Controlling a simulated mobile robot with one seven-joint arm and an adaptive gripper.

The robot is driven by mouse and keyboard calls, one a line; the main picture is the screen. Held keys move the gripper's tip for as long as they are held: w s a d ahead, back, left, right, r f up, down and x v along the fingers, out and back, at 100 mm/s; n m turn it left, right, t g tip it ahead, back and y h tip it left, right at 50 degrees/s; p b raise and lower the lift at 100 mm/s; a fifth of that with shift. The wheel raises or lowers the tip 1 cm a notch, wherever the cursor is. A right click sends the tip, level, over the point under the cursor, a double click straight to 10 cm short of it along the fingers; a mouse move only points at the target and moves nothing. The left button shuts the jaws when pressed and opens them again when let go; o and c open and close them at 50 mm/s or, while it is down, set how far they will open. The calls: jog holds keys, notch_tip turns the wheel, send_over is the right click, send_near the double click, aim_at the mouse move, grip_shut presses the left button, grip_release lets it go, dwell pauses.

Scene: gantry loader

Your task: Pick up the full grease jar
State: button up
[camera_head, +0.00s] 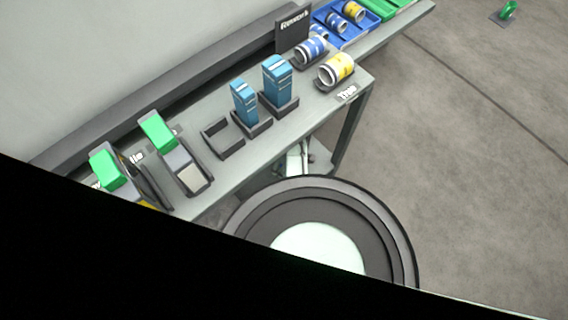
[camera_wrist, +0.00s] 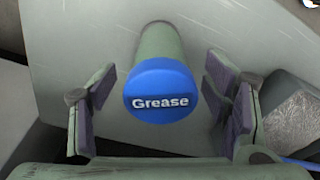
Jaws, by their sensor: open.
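A grease jar (camera_wrist: 160,88) with a blue lid lettered "Grease" and a grey-green body shows in the middle of the wrist view. Its lid faces the camera, and its body runs away toward the top of the picture. My gripper (camera_wrist: 161,102) is open, with one dark finger pad on each side of the jar and a visible gap on both sides. The pads do not touch the jar. How full the jar is cannot be seen. I cannot make out the jar or my gripper in the head view.
In the head view a long grey bench (camera_head: 240,165) holds blue upright packs (camera_head: 277,80), an empty dark holder (camera_head: 222,138), green-topped devices (camera_head: 180,158) and a yellow-banded can (camera_head: 337,69). Blue trays stand at the far end. Open floor (camera_head: 450,150) lies to the right.

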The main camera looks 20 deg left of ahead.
jog(key=shift+a+f, duration=0.15)
jog(key=shift+f, duration=0.55)
jog(key=shift+a+f, duration=0.1)
jog(key=shift+f, duration=0.6)
jog(key=shift+c, duration=0.4)
jog(key=c, duration=1.4)
jog(key=shift+c, duration=0.2)
